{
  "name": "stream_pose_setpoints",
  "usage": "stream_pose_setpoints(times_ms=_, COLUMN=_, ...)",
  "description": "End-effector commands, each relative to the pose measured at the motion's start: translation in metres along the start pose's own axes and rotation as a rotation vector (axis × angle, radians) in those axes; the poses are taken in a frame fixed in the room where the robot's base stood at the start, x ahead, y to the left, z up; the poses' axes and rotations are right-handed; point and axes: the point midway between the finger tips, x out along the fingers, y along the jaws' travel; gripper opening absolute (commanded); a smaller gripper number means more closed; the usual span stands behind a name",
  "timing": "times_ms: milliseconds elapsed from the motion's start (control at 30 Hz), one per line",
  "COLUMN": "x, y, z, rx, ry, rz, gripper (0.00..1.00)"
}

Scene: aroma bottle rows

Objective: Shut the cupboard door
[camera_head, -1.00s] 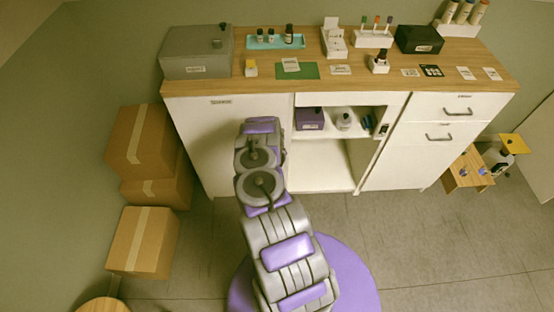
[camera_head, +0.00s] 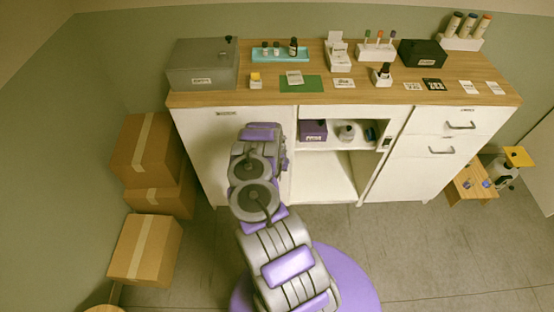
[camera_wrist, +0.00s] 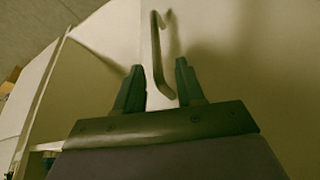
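The white cupboard (camera_head: 212,150) stands against the wall in the head view. Its middle compartment (camera_head: 325,175) is open; my arm covers part of the front left of it. In the wrist view a pale panel (camera_wrist: 225,45) bears a bent bar handle (camera_wrist: 157,50). I take this panel for the door; its angle is unclear. My gripper (camera_wrist: 158,85) is open, its two dark fingers apart, with the handle's near end showing between them. Whether they touch it cannot be told. In the head view the gripper is hidden behind my arm.
The middle compartment's upper shelf holds a purple box (camera_head: 312,130) and a white bottle (camera_head: 347,132). Cardboard boxes (camera_head: 145,250) stand at the left, a small wooden stool (camera_head: 472,185) at the right. The wooden top (camera_head: 365,90) carries several items.

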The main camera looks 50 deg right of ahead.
Motion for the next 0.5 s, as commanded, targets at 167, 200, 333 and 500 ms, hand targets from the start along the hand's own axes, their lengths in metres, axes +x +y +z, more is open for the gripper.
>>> stream_pose_setpoints(times_ms=167, x=-0.028, y=-0.002, z=0.000, rx=-0.001, ry=-0.003, rz=-0.002, gripper=0.38)
stream_pose_setpoints(times_ms=200, x=-0.033, y=-0.001, z=0.000, rx=0.000, ry=-0.003, rz=0.000, gripper=0.38)
stream_pose_setpoints(times_ms=333, x=-0.049, y=-0.001, z=0.000, rx=-0.001, ry=-0.003, rz=0.000, gripper=0.38)
stream_pose_setpoints(times_ms=500, x=-0.071, y=-0.002, z=-0.002, rx=-0.001, ry=-0.001, rz=-0.002, gripper=0.38)
